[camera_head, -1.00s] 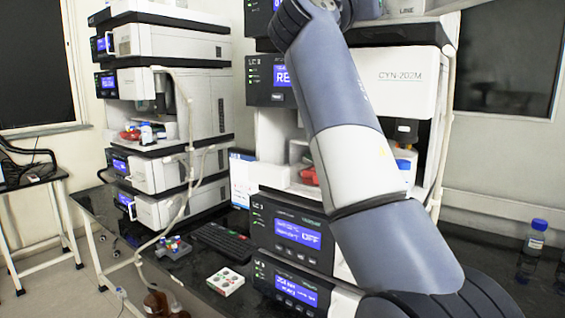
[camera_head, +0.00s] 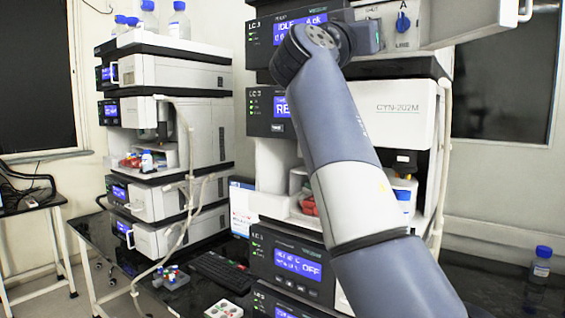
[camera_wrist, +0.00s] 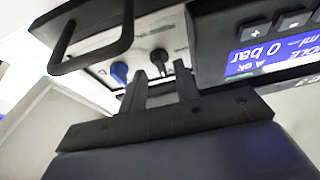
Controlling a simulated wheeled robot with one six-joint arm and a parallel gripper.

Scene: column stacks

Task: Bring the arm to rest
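My grey and white arm crosses the front of the near column stack in the head view. Its wrist end is up by the top module (camera_head: 290,32). My gripper (camera_wrist: 161,74) shows in the wrist view with its two dark fingers apart and nothing held between them. Beyond the fingertips is a light panel with a black knob (camera_wrist: 159,56) and a blue knob (camera_wrist: 119,73). The blue knob (camera_head: 402,22) also shows in the head view, above the word LINE. The fingers cannot be made out in the head view. Whether they touch the panel is unclear.
A dark handle (camera_wrist: 95,35) stands out from the panel near my gripper. A second stack (camera_head: 170,75) with bottles on top is at left. A keyboard (camera_head: 222,268) and blue-capped bottle (camera_head: 541,268) are on the bench. A pale tube (camera_head: 443,150) hangs beside the near stack.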

